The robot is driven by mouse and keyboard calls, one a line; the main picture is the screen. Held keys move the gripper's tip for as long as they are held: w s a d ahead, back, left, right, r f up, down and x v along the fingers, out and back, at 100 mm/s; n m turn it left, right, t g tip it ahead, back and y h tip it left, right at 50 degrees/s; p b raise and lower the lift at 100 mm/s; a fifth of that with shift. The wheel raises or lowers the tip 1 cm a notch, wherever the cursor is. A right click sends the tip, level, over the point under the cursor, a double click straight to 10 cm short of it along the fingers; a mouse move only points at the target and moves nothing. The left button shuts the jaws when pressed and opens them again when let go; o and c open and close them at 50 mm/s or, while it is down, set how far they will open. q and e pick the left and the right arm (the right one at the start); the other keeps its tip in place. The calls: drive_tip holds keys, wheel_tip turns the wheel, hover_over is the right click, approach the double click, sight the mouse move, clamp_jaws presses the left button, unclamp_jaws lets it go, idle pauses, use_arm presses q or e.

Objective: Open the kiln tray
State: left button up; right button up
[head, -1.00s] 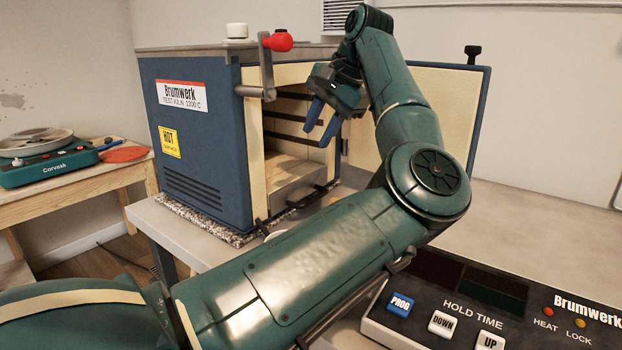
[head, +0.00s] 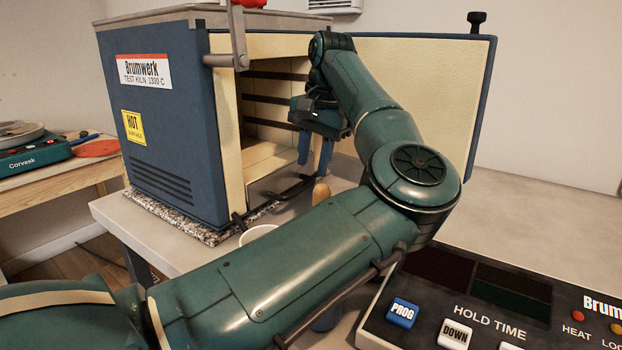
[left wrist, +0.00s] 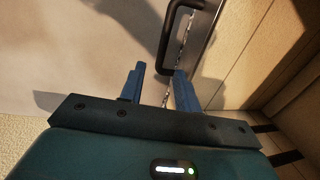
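The blue kiln (head: 175,190) stands at the left with its cream-lined door (head: 440,110) swung open to the right. The kiln tray (head: 275,180) sits low in the opening, and its dark handle (head: 290,192) sticks out in front. In the left wrist view the handle (left wrist: 168,40) is a dark loop at the tray front, close to the fingertips. My left gripper (head: 312,168) points down just above the handle, its two blue fingers apart. The left wrist view shows the open fingers (left wrist: 160,70) with nothing clearly held; contact cannot be told. My right gripper is not in view.
A red-knobbed lever (head: 238,35) projects at the kiln's front. A white cup (head: 258,234) and a wooden handle (head: 321,192) stand in front, partly behind my arm. A control panel (head: 500,300) lies at the lower right.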

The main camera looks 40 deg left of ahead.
sight(309, 181)
use_arm(q)
drive_tip(key=shift+a+f, duration=0.2)
drive_tip(key=shift+f, duration=0.65)
drive_tip(key=shift+a+f, duration=0.15)
drive_tip(key=shift+f, duration=0.7)
drive_tip(key=shift+c, duration=0.5)
clamp_jaws()
